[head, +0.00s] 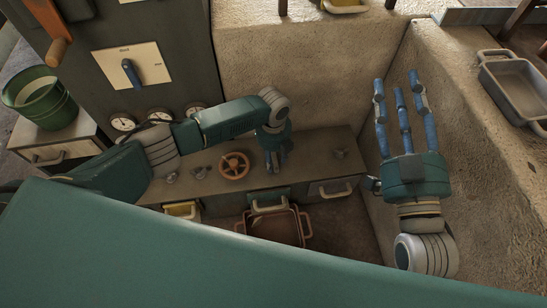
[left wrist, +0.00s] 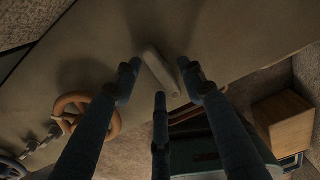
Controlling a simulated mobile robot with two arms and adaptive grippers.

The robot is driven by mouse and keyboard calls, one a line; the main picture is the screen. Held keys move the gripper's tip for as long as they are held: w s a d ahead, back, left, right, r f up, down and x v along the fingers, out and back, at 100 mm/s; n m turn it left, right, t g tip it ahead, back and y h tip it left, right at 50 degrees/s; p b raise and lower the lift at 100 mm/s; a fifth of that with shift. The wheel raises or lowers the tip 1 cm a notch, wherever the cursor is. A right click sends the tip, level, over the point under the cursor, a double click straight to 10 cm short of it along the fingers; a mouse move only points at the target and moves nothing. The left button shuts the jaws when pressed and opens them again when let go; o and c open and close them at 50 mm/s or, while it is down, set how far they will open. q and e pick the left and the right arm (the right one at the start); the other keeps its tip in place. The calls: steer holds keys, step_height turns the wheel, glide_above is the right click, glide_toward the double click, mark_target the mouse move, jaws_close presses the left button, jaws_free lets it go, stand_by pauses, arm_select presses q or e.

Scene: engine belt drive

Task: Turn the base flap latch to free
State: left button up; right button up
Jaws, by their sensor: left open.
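My left gripper (head: 277,160) points down over the grey-brown bench top, to the right of the orange handwheel (head: 234,165). In the left wrist view its dark blue fingers (left wrist: 160,78) are spread open. A pale, narrow bar (left wrist: 162,72), which looks like the latch handle, lies slanted between the fingertips. I cannot tell whether any finger touches it. The head view hides this bar behind the gripper. My right gripper (head: 400,95) is open and empty, its blue fingers pointing up beside the stone wall on the right.
The bench front has a yellow bin (head: 182,210), a green flap or drawer (head: 268,200) and a grey drawer (head: 330,189) with handles. A brown tray (head: 275,229) sits below. A panel with a blue switch (head: 131,72) rises behind.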

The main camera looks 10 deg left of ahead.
mark_target(274, 160)
arm_select(q)
steer(key=shift+r, duration=0.1)
step_height(274, 160, up, 12)
stand_by(0.4)
stand_by(0.4)
